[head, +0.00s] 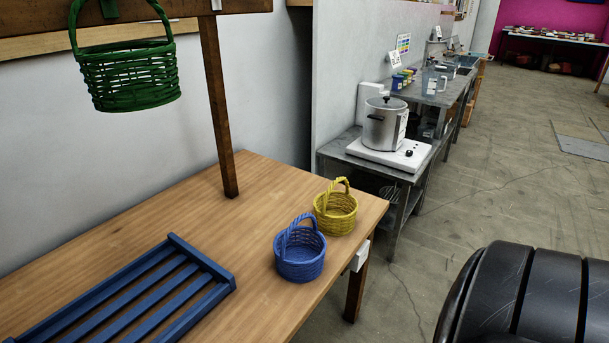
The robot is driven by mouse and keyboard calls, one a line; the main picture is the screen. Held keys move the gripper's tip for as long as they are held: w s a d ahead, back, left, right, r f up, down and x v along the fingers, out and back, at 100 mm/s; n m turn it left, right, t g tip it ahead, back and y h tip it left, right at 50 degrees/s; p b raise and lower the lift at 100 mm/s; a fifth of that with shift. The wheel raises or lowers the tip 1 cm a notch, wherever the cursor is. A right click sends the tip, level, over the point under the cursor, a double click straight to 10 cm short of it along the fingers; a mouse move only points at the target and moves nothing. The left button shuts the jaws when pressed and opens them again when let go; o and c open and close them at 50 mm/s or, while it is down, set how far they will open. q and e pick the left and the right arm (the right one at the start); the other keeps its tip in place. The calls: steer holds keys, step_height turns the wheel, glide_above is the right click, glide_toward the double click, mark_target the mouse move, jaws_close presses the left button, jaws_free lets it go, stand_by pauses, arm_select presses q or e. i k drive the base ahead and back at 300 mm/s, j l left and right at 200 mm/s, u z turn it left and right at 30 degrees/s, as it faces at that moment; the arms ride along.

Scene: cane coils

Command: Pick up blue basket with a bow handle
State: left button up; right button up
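The blue basket (300,267) is a small round woven basket with a bow handle arching over its open top. It stands upright on the wooden table (200,215), near the table's right edge. Its inside looks empty as far as I can see. Neither of my grippers is in the head view, so nothing is seen touching the basket.
A yellow basket (336,213) with a bow handle stands just behind and right of the blue one. A blue slatted rack (130,300) lies left. A green basket (131,77) hangs above, beside a wooden post (218,110). Bare tabletop separates rack and blue basket.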

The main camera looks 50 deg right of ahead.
mark_target(295, 264)
steer(key=z, duration=1.5)
